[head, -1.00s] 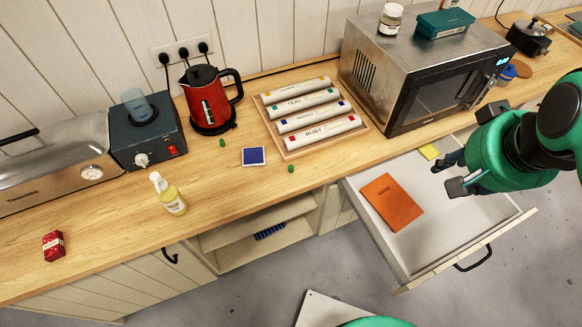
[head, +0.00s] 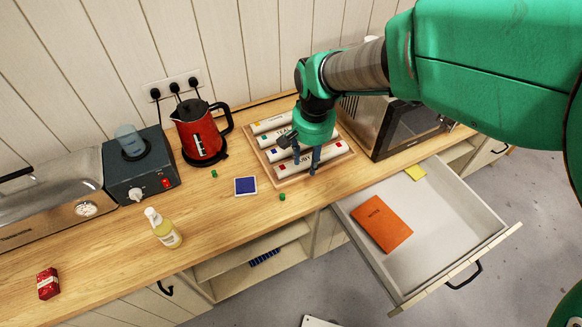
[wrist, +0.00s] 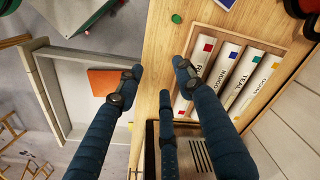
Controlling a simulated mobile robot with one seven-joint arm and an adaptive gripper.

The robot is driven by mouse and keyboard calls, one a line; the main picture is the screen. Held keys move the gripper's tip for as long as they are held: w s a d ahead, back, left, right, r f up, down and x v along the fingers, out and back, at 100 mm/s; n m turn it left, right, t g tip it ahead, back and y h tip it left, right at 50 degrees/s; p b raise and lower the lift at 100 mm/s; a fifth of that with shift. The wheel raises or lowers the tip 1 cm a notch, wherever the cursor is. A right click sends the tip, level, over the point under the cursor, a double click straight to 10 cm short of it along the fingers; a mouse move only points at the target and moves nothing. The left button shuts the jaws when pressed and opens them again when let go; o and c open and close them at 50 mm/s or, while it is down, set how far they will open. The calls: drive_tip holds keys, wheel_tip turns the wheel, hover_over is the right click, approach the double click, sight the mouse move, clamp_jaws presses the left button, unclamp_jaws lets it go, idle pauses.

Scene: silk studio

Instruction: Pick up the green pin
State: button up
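Two small green pieces lie on the wooden counter in the head view. One green pin (head: 282,197) is near the counter's front edge, below the tray of rolls. The other green piece (head: 214,173) is farther left, below the kettle. My gripper (head: 305,166) hangs over the tray's front right part, to the upper right of the nearer pin and apart from it. In the wrist view a green pin (wrist: 176,18) lies on the counter near the top, beyond my fingers (wrist: 158,75). The fingers are spread wide with nothing between them.
Labelled rolls lie in a wooden tray (head: 349,153). A blue pad (head: 245,186) lies between the green pieces. The microwave (head: 395,125) stands right of the tray. An open drawer (head: 445,218) holding an orange notebook (head: 381,223) juts out in front. A red kettle (head: 201,130) stands behind.

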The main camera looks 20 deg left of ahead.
hover_over(282, 195)
wheel_tip(282, 195, down, 7)
drive_tip(key=shift+r+g+p, duration=0.1)
drive_tip(key=shift+g+p, duration=0.2)
drive_tip(key=shift+f+b, duration=0.45)
drive_tip(key=shift+f, duration=3.85)
drive_tip(key=shift+f+b, duration=0.4)
drive_tip(key=shift+f, duration=2.2)
drive_tip(key=shift+c, duration=0.2)
drive_tip(key=c, duration=0.8)
